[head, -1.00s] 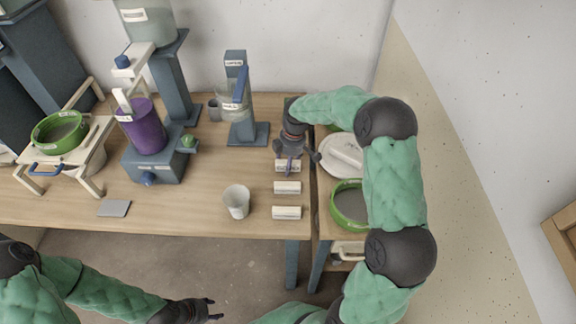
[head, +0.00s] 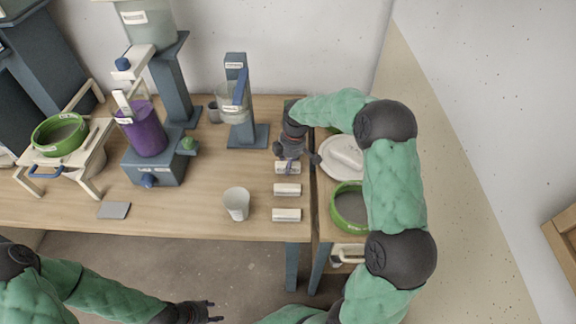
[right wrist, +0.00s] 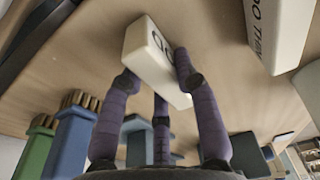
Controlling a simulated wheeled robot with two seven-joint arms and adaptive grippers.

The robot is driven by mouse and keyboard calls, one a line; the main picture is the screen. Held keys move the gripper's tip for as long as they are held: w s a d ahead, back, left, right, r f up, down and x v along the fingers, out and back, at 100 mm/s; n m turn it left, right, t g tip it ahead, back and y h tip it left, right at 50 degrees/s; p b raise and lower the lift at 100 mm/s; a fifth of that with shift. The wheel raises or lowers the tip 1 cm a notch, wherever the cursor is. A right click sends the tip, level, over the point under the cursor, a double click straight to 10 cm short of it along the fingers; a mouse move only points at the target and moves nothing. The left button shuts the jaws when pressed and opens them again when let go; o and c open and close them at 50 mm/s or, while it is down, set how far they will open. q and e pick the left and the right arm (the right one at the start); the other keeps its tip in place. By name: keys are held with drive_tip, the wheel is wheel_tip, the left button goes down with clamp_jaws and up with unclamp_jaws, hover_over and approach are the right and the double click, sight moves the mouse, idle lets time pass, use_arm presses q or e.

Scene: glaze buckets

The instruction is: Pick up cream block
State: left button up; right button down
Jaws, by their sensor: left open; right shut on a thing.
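Three labelled cream blocks lie in a column near the table's right edge: the far one (head: 288,169), the middle one (head: 287,189) and the near one (head: 287,214). My right gripper (head: 290,163) is over the far block and shut on it. In the right wrist view, the purple fingers close around this block (right wrist: 150,48), which has dark lettering; I cannot tell whether it is clear of the table. Another cream block (right wrist: 277,32) shows apart from the fingers. My left gripper (head: 212,311) is open and empty, low in front of the table.
A white cup (head: 237,203) stands left of the blocks. A blue-grey stand (head: 236,95) with a clear vessel is behind them. A side table on the right holds a white lidded dish (head: 343,155) and a green-rimmed bucket (head: 347,220). A purple container (head: 147,130) stands left.

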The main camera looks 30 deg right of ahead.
drive_tip(key=shift+r, duration=0.25)
wheel_tip(320, 180, up, 4)
drive_tip(key=shift+f+p, duration=0.2)
drive_tip(key=shift+p, duration=0.95)
drive_tip(key=s+a+r+p, duration=0.4)
drive_tip(key=s+a+r, duration=0.5)
drive_tip(key=s+a, duration=0.1)
drive_tip(key=shift+r, duration=0.15)
